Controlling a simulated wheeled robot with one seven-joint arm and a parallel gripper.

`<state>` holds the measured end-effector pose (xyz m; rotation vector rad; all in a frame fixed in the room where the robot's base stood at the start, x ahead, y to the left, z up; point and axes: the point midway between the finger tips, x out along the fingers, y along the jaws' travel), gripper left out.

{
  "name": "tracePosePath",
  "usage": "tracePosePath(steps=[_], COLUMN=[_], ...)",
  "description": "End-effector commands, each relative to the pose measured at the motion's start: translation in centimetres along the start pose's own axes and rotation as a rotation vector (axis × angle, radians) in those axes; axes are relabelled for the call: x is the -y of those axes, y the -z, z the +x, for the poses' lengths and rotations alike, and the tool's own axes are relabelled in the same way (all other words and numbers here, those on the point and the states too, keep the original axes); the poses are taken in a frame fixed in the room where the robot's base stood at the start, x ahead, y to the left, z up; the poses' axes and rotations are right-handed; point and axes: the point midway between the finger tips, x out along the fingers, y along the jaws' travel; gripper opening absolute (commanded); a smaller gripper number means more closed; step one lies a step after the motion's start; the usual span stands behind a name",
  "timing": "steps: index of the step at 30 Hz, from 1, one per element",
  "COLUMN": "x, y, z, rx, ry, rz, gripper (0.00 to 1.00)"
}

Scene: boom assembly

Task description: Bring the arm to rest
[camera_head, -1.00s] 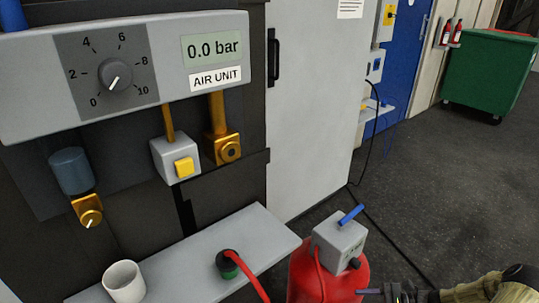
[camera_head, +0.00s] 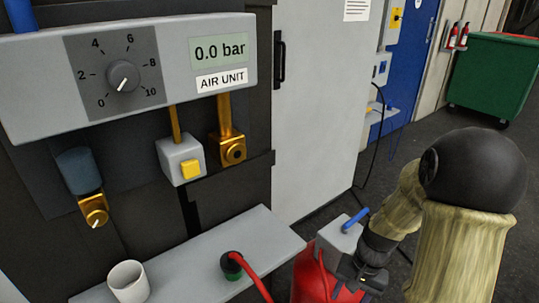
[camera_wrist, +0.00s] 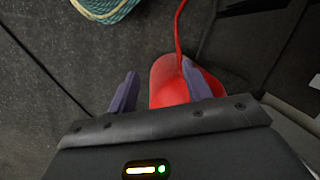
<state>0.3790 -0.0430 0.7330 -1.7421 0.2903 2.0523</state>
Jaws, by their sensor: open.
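My gripper (camera_wrist: 160,92) is open in the wrist view, with its two purple-grey fingers apart. A red tank (camera_wrist: 170,82) lies in line with the gap and the right finger; I cannot tell how far below it is. In the head view my arm is folded at the lower right, and my gripper (camera_head: 365,275) is in front of the red tank (camera_head: 310,280). The fingertips are hard to make out there. Nothing shows held between the fingers.
The air unit (camera_head: 20,75) reads 0.0 bar. A shelf (camera_head: 195,270) below holds a white mug (camera_head: 128,282) and a green fitting with a red hose (camera_head: 240,265). A coiled rope (camera_wrist: 103,8) lies on the floor. A green bin (camera_head: 495,75) stands at the back right.

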Motion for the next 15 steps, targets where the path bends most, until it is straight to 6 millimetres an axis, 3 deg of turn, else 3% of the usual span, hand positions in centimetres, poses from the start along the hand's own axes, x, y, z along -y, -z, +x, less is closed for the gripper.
tracePosePath(steps=[6,15], x=[1.7,3.0], y=[-2.8,-5.5], z=[-3.2,-5.6], rx=[-0.188,-0.353], ry=[-0.072,-0.102], rz=[-0.228,-0.432], gripper=[0.5,0.5])
